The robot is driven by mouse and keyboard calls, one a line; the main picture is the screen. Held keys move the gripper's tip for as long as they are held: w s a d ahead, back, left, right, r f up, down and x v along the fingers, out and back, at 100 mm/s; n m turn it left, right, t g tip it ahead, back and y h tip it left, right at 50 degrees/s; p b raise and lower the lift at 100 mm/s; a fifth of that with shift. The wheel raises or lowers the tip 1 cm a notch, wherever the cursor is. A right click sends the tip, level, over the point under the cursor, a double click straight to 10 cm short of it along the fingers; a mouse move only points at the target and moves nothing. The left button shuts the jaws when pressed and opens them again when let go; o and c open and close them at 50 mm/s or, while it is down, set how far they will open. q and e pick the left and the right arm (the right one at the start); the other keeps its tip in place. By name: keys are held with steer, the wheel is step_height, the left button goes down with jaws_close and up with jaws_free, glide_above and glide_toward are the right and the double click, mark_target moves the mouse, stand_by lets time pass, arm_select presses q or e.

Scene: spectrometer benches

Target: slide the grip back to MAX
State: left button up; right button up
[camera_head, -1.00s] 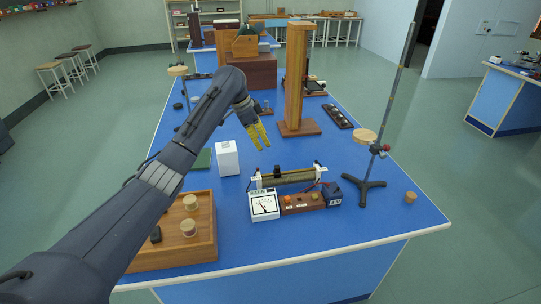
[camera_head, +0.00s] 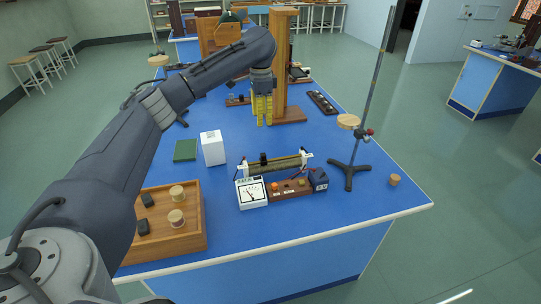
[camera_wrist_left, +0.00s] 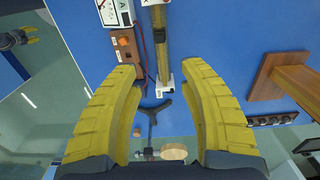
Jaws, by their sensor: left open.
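The sliding rheostat (camera_head: 280,168) lies on the blue bench behind the meter, a ribbed tube between white end supports. Its small black grip (camera_head: 263,158) sits on the top rod, left of the middle. The MAX lettering is not readable. My left gripper (camera_head: 264,117) is open, empty and pointing down, behind and above the rheostat, apart from the grip. My right gripper (camera_wrist_left: 24,36) appears small at the upper left of that view.
The white meter (camera_head: 251,193), wooden terminal board (camera_head: 291,189) and dark blue box (camera_head: 318,179) stand in front. A tall wooden post (camera_head: 280,65) is close behind my left gripper. A rod stand (camera_head: 348,170) is at right, a white box (camera_head: 212,148) at left, a tray (camera_head: 190,246) front left.

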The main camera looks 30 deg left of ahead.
mark_target(263, 154)
arm_select(q)
step_height(263, 154, down, 17)
steer(key=shift+d+r, duration=0.1)
stand_by(0.6)
jaws_close()
stand_by(0.4)
